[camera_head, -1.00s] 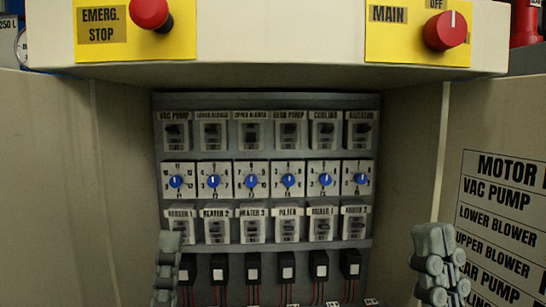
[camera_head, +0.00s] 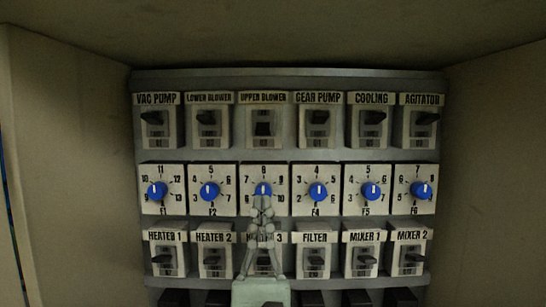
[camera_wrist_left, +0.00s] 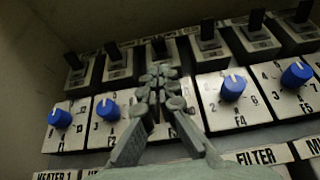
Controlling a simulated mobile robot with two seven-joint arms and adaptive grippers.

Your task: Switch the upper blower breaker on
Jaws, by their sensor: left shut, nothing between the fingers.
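The upper blower breaker (camera_head: 263,124) is a pale block with a dark lever, third in the top row of the panel. Its lever looks different from its neighbours', lower and more face-on. It also shows in the left wrist view (camera_wrist_left: 160,50), just past the fingertips. My left gripper (camera_head: 262,203) is shut and empty, its fingers pointing up in front of the third blue dial (camera_head: 263,188), below the breaker. In the left wrist view the fingertips (camera_wrist_left: 160,72) overlap the breaker's lower part; I cannot tell whether they touch it. My right gripper is out of view.
The lower blower breaker (camera_head: 209,122) and gear pump breaker (camera_head: 318,122) flank it closely. A row of blue dials lies below, then heater, filter (camera_head: 315,258) and mixer breakers. Cabinet walls (camera_head: 65,150) close in on both sides, and a ledge overhangs above.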

